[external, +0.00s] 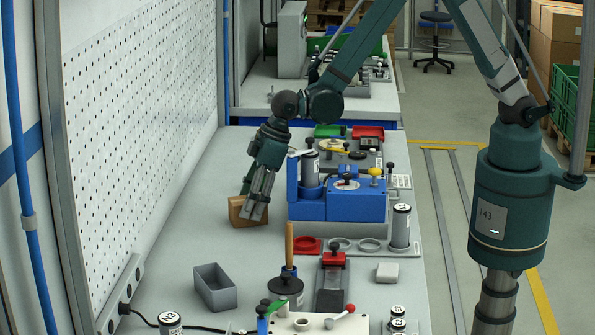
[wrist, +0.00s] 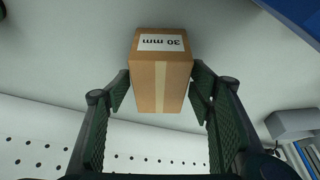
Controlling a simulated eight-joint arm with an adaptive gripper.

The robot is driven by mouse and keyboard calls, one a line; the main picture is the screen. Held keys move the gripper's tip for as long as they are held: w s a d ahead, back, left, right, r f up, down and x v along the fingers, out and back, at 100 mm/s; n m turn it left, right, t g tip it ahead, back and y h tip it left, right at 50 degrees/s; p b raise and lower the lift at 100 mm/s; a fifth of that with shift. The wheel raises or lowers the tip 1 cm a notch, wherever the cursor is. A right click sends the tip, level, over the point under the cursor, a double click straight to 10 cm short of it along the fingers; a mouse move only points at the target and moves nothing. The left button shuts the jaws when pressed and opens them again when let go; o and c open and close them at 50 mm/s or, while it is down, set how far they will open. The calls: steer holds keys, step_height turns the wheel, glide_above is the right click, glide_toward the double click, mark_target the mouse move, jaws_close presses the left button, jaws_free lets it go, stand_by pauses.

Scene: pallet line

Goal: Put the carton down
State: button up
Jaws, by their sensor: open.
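The carton (external: 238,212) is a small brown box on the grey bench top, left of the blue fixture. In the wrist view the carton (wrist: 162,80) shows a pale tape strip and a white label reading "30 mm". My gripper (external: 253,207) reaches down at the carton in the external view, its fingers partly hiding the box. In the wrist view my gripper (wrist: 160,88) is open, with one dark finger on each side of the carton's near end. The fingertips are close to its sides; I cannot tell whether either touches.
A blue fixture (external: 357,206) stands just right of the carton. A grey open bin (external: 215,287) sits nearer the camera, with a tool with a wooden handle (external: 289,245) to its right. A white perforated panel (external: 140,110) borders the left. Bare bench lies around the carton.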

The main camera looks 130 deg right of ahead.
steer(key=shift+v, duration=6.05)
